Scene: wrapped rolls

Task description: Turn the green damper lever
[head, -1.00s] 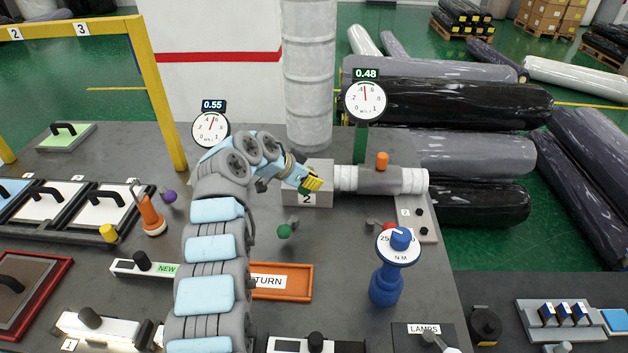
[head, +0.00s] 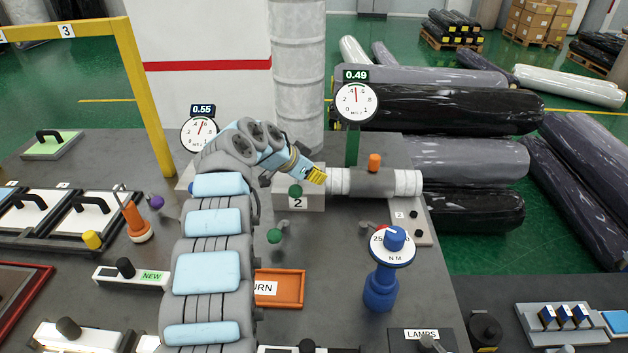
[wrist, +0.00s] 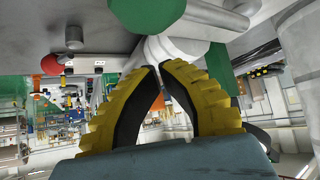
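A green round knob (head: 296,190) sits at the "2" block beside the white duct (head: 338,181). Another green knob (head: 274,236), on a short grey arm, is nearer on the grey bench. I cannot tell for sure which one is the damper lever. My gripper (head: 318,176) has yellow ribbed fingers and is just right of the upper knob, by the left end of the duct. In the wrist view, my fingertips (wrist: 159,67) come together, apparently with nothing between them. A large green knob (wrist: 148,14) is just beyond them; contact is not clear.
A gauge (head: 356,101) reading 0.49 stands behind the duct; another gauge (head: 199,134) reads 0.55. An orange knob (head: 374,162) tops the grey duct sleeve. An orange tray (head: 292,303) lies in front.

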